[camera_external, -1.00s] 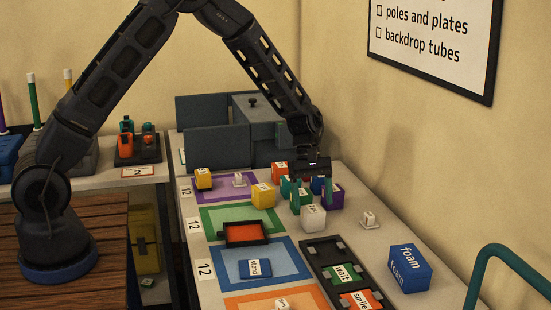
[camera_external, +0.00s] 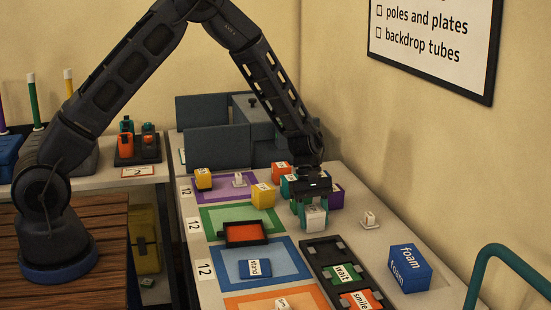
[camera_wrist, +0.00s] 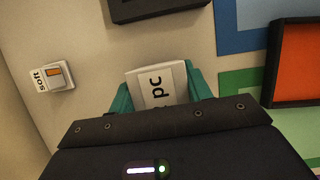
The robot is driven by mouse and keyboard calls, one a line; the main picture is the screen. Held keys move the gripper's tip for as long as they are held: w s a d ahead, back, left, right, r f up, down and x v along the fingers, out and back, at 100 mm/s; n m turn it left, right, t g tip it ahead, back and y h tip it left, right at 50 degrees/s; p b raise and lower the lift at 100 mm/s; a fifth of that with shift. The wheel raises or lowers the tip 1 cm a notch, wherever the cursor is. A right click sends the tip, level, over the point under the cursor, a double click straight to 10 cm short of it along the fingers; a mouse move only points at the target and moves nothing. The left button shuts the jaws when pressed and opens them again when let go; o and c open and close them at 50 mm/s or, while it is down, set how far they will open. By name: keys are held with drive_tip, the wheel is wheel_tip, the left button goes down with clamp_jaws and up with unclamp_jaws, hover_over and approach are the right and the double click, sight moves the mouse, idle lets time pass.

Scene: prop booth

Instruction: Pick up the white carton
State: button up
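The white carton (camera_external: 314,219) stands upright on the pale table, near the black tray. In the wrist view it is a white box marked "pc" (camera_wrist: 157,86). My gripper (camera_external: 313,207) is low over the carton, with its teal fingers on either side of it. In the wrist view the fingers (camera_wrist: 160,95) flank the carton closely at left and right. The frames do not show whether they press on it. My dark gripper body hides the carton's near part in the wrist view.
Yellow (camera_external: 263,196) and orange (camera_external: 281,171) blocks and a purple block (camera_external: 337,197) stand close by. A small white piece marked "soft" (camera_wrist: 51,77) lies to one side. A black compartment tray (camera_external: 322,252) and a blue foam box (camera_external: 408,268) are in front.

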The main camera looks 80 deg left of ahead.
drive_tip(key=shift+c, duration=0.8)
drive_tip(key=shift+r, duration=0.1)
